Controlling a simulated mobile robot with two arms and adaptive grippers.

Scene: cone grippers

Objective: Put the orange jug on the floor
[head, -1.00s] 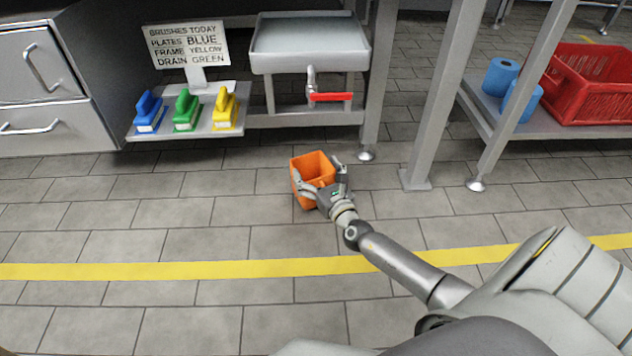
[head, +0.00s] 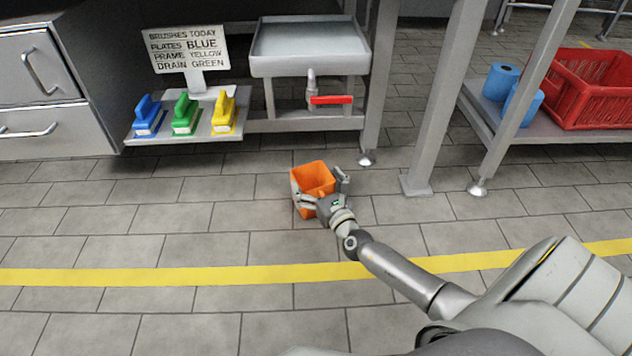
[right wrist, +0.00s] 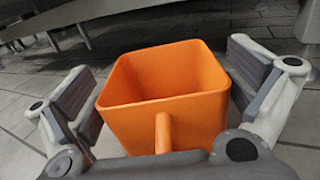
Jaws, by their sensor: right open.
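The orange jug (head: 313,178) is an open-topped, square container with a handle. In the head view it stands upright, apparently on the grey tiled floor (head: 230,216), in front of the sink unit. My right gripper (head: 320,190) is around the jug from the near right side. In the right wrist view the jug (right wrist: 168,92) sits between the two open finger pads (right wrist: 163,98), with its handle toward the palm. A gap shows beside the right pad; the left pad is close to the jug wall. The jug's base is hidden in the wrist view. My left gripper is not in view.
A steel sink (head: 310,50) with a red-handled tap stands behind the jug. Blue, green and yellow brushes (head: 185,114) stand on a low shelf beneath a sign (head: 187,47). Table legs (head: 445,100) rise at right, near a red crate (head: 598,92). Floor left of the jug is clear.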

